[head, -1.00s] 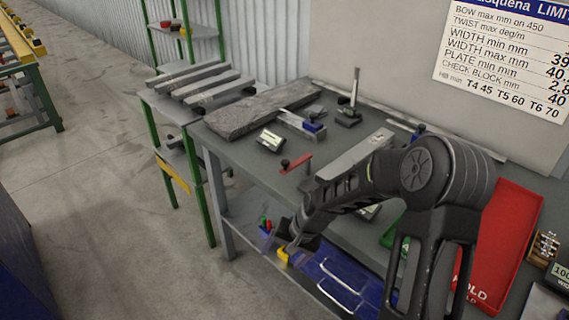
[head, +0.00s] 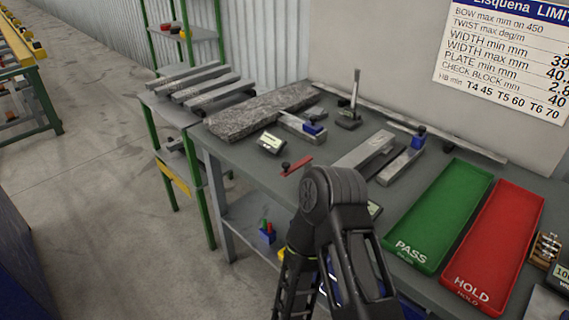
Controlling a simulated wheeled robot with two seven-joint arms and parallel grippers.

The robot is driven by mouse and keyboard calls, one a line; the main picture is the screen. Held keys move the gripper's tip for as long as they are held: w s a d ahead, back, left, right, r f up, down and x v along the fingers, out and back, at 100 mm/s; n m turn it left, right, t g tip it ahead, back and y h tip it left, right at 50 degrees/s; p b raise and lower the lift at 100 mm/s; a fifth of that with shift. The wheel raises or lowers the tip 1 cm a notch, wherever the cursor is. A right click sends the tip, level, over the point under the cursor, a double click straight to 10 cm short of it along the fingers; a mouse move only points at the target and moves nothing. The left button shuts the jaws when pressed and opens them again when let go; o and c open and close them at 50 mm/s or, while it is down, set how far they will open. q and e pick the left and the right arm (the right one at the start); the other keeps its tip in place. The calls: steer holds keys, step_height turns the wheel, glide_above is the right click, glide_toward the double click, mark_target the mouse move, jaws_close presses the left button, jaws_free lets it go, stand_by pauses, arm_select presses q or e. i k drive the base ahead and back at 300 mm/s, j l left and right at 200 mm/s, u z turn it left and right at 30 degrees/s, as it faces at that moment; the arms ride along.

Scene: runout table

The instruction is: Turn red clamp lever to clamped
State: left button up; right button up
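The red clamp lever (head: 299,166) lies on the table top toward its front left edge, with a dark round knob (head: 285,165) at its left end. It sits beside a small display device (head: 270,141) and in front of a grey bar. My arm comes up from the bottom of the head view and bends just in front of the lever, apart from it in the picture. Its gripper is out of the frame or hidden below the arm. My other gripper does not show. I cannot tell from this view whether the lever is clamped.
A long grey slab (head: 262,110) lies at the back left of the table (head: 408,192). Grey bars with blue blocks (head: 314,128) sit mid-table. A green PASS tray (head: 440,215) and a red HOLD tray (head: 497,240) lie at the right. An upright post gauge (head: 350,115) stands behind.

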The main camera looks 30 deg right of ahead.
mark_target(289, 170)
steer(key=i+j, duration=0.25)
steer(key=i, duration=0.15)
steer(key=i+j, duration=0.3)
steer(key=i, duration=0.15)
steer(key=z, duration=1.75)
